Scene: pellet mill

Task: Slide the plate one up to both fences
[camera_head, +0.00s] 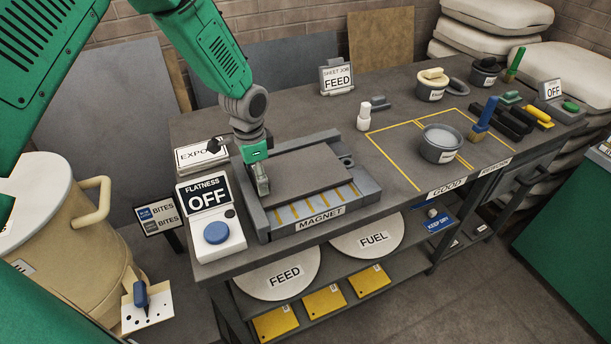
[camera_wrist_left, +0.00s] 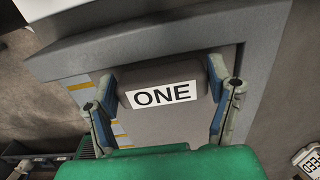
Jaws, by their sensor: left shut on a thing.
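Plate one (camera_head: 318,172) is a flat dark grey plate lying on the magnet bed (camera_head: 322,212). Yellow stripes of the bed show along its front side. One fence (camera_head: 248,196) runs along the left side, and another runs along the back. In the left wrist view, a grey block labelled ONE (camera_wrist_left: 163,94) sits between my left gripper's fingers (camera_wrist_left: 163,100). The L-shaped fence (camera_wrist_left: 140,48) lies at the top and right there. My left gripper (camera_head: 262,182) is shut on this block at the plate's left end. I cannot tell whether the plate touches either fence. My right gripper is not in view.
A flatness box (camera_head: 211,232) with a blue button stands left of the bed, its sign reading OFF. An exposure sign (camera_head: 202,153) stands behind it. To the right are a white-topped bottle (camera_head: 364,116), a grey pot (camera_head: 440,143) and a brush (camera_head: 484,125).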

